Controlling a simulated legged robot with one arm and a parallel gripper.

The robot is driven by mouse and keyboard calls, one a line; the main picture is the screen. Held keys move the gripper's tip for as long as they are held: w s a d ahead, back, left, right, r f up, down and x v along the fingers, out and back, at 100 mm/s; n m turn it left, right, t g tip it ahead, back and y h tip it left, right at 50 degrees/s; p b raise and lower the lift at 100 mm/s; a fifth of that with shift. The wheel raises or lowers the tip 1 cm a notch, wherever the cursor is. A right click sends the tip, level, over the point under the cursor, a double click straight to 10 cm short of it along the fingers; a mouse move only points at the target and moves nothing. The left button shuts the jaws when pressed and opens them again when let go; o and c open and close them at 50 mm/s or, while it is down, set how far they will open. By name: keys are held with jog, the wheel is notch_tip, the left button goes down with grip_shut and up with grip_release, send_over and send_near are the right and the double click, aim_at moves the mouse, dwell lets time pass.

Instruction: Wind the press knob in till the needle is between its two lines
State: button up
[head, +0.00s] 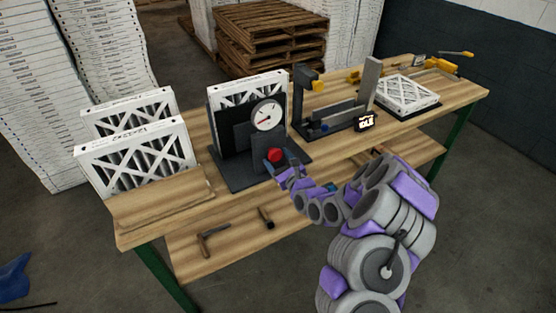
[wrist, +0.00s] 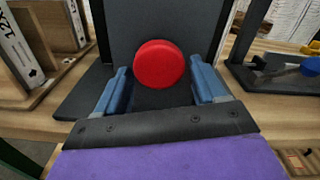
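The red press knob (head: 275,155) sits low on the front of the dark press (head: 240,141), and it also shows in the wrist view (wrist: 158,64). My gripper (head: 276,163) is at the knob. In the wrist view the blue fingers (wrist: 160,82) stand apart on either side of the knob, with a gap on both sides. A round white gauge (head: 266,115) with a red needle is on the press above the knob. The needle points to the left; its two lines are too small to make out. A white boxed filter (head: 247,88) stands in the press.
Two white filters (head: 135,155) stand in a wooden holder at the left. A dark fixture (head: 335,120) with an "IDLE" display (head: 365,123) is to the right of the press. Another filter (head: 405,94) lies flat farther right. Tools (head: 212,236) lie on the lower shelf.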

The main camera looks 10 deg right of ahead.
jog(key=shift+o, duration=0.5)
jog(key=shift+r, duration=0.2)
jog(key=shift+s, duration=0.1)
jog(key=shift+s+d, duration=0.25)
jog(key=shift+s, duration=0.2)
jog(key=p+v, duration=0.6)
jog(key=v, duration=1)
jog(key=shift+p, duration=0.35)
jog(key=shift+s, duration=0.1)
